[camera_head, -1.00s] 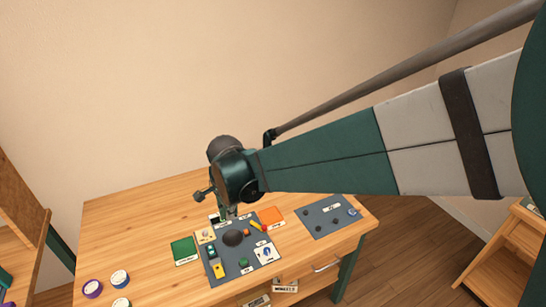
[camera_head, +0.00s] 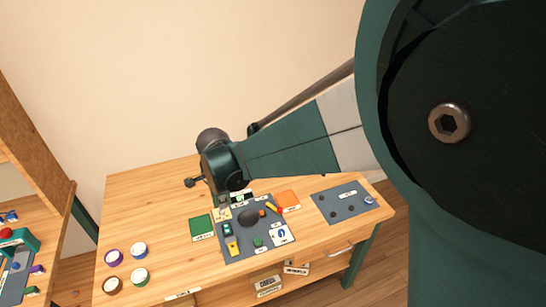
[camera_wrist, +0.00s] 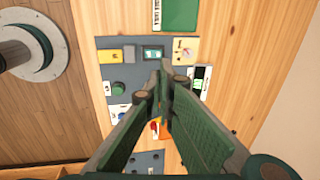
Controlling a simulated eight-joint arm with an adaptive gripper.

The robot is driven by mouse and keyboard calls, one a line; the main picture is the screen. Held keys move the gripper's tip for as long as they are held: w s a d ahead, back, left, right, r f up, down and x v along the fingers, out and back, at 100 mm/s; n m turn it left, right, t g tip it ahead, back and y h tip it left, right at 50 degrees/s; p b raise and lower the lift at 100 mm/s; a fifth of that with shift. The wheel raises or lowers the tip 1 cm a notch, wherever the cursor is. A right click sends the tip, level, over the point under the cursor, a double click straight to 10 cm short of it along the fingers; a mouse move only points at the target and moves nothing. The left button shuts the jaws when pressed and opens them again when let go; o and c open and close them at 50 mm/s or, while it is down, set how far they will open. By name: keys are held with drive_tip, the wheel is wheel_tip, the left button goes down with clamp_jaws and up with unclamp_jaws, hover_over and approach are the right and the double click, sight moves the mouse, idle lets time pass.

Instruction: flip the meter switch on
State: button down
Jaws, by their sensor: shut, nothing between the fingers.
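A dark grey board (camera_head: 262,250) on the wooden table carries several small devices; it also shows in the wrist view (camera_wrist: 135,73). A white device with a dark face and pale green screen (camera_wrist: 201,82) lies at its edge and looks like the meter; its switch is too small to make out. Beside it is a beige plate with a round knob (camera_wrist: 186,50). A small teal-screened device (camera_wrist: 153,54) sits left of the plate. My gripper (camera_wrist: 166,78) is shut and empty, its tips over the board between these devices. Contact cannot be told. The fingers hide part of the board.
A yellow device (camera_wrist: 108,56) and green knob (camera_wrist: 118,88) sit on the board. A green square (camera_head: 201,226) lies left of it, an orange one (camera_head: 287,198) right. A second grey board (camera_head: 345,203) is farther right. Several round containers (camera_head: 139,277) stand front left.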

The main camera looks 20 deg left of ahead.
sight(227, 228)
drive_tip(key=shift+w+a+f+b, duration=0.25)
drive_tip(key=shift+w+a+f, duration=0.05)
drive_tip(key=shift+f, duration=2)
drive_tip(key=shift+w+a+f+b, duration=0.3)
drive_tip(key=shift+w+a+f, duration=0.05)
drive_tip(key=shift+f, duration=1.9)
drive_tip(key=shift+w+a+f+b, duration=0.25)
drive_tip(key=shift+w+a+f, duration=0.05)
drive_tip(key=shift+f, duration=2)
drive_tip(key=shift+f, duration=0.1)
drive_tip(key=shift+w+a+f+g+h+b, duration=0.2)
drive_tip(key=shift+f+g+h+b, duration=0.15)
drive_tip(key=shift+g+h+b, duration=0.05)
drive_tip(key=shift+s+d, duration=0.1)
drive_tip(key=shift+s+d+r, duration=0.2)
drive_tip(key=shift+s+d, duration=0.3)
